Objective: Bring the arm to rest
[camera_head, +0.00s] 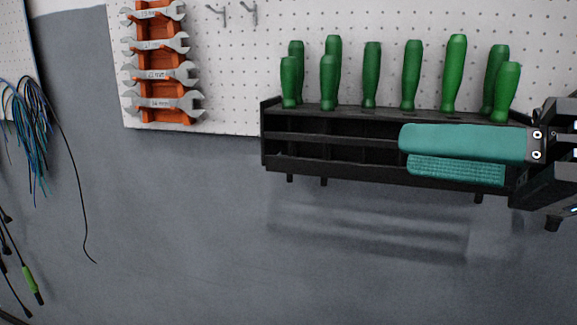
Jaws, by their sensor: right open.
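My right gripper (407,152) comes in from the right edge, with two long teal fingers pointing left. It is open, and I see nothing held between the fingers. It shows in front of the right part of a black tool rack (335,127) and hides part of its front. I cannot tell whether the fingers touch the rack. My left gripper is not in view.
Several green-handled screwdrivers (372,75) stand in the rack on a white pegboard (235,75). An orange holder (157,60) carries several wrenches (160,74). Cables (35,105) hang at the left. The grey wall (180,230) below is clear.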

